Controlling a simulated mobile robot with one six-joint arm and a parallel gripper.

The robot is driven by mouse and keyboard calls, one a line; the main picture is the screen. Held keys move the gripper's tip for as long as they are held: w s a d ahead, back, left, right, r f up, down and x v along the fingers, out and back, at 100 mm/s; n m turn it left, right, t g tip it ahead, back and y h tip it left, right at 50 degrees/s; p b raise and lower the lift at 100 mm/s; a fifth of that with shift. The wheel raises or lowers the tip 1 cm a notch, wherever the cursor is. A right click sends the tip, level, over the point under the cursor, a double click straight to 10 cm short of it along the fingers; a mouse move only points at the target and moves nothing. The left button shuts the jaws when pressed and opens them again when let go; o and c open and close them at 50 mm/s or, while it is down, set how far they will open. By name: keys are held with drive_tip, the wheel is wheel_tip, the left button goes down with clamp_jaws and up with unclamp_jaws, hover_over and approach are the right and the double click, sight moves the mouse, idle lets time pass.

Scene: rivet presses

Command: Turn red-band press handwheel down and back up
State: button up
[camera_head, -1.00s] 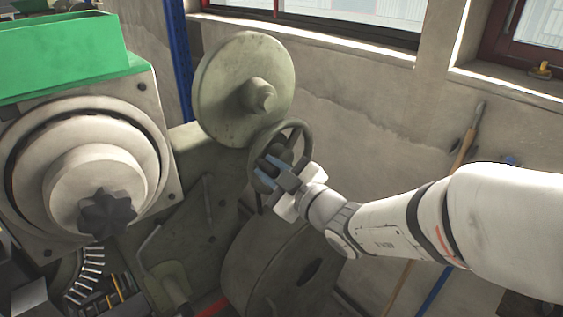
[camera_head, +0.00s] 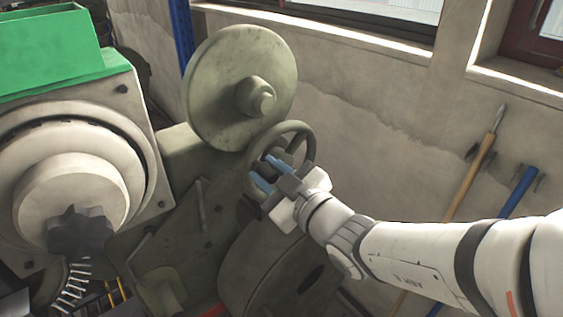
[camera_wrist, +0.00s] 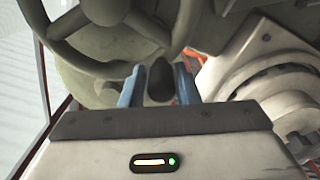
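The grey-green handwheel (camera_head: 309,150) stands below a large round disc, on the side of a grey-green press body (camera_head: 178,195). My gripper (camera_head: 266,171) is at the wheel's lower left rim, its blue fingers either side of a dark handle knob. In the wrist view the wheel's rim and spokes (camera_wrist: 85,55) fill the upper left. The dark knob (camera_wrist: 160,82) lies between the two fingertips (camera_wrist: 160,72). Whether the fingers press on it or stand slightly clear, I cannot tell. No clear red band shows in the head view.
The large disc (camera_head: 222,95) rises just above the wheel. A pale press head with a dark star knob (camera_head: 80,232) and a green box (camera_head: 45,42) stand at left. A wooden-handled tool (camera_head: 472,178) and a blue-handled tool (camera_head: 517,196) lean on the wall (camera_head: 375,135).

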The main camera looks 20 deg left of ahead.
drive_tip(key=shift+o, duration=1.4)
